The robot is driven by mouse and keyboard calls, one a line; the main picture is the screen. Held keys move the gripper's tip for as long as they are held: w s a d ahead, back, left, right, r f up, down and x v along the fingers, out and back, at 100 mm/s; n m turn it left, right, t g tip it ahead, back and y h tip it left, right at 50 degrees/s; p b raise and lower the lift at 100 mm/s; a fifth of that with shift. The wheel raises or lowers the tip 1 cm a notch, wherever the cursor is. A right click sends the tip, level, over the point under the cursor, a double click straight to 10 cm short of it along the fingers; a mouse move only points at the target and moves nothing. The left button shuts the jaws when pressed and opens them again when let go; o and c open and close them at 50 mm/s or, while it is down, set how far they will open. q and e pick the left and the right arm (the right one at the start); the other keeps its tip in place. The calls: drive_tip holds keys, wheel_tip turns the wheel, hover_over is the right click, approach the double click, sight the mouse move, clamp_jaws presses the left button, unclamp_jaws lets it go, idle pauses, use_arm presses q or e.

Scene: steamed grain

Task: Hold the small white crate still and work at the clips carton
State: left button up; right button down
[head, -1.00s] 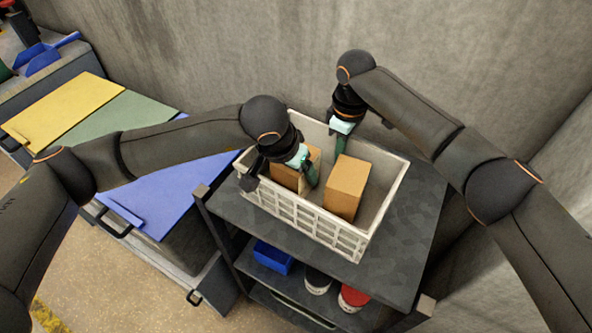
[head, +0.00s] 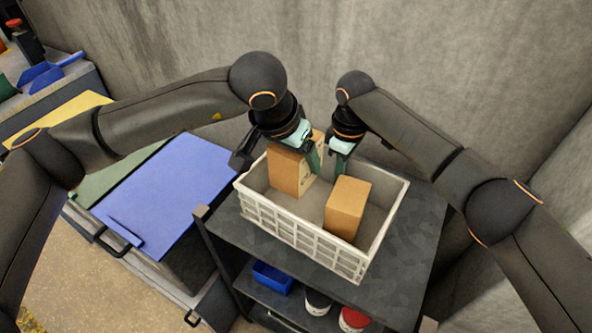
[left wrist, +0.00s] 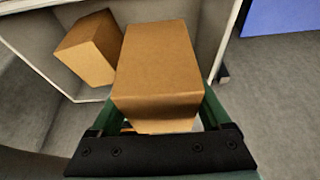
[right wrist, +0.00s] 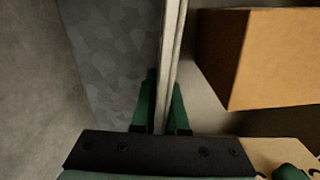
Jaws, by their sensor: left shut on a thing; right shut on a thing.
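The small white crate (head: 305,238) stands upright on a dark cart top. My right gripper (head: 338,160) is shut on its far wall, which shows between the fingers in the right wrist view (right wrist: 174,50). My left gripper (left wrist: 158,110) is shut on a brown carton (head: 285,170) with small dark print, apparently the clips carton; its label is too small to read. It is upright at the crate's left end, its top above the rim; its underside is hidden. A second brown carton (head: 347,208) sits in the crate to its right, apart from it.
The cart's dark top (head: 405,235) is bare around the crate. A blue bin (head: 272,278) and a red-lidded tub (head: 354,319) are on its lower shelf. A blue lid (head: 170,190) lies at left. Concrete walls (head: 440,70) stand close behind and at right.

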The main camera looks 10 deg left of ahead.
drive_tip(key=c, duration=0.9)
unclamp_jaws()
drive_tip(key=shift+o, duration=0.2)
drive_tip(key=shift+r, duration=0.1)
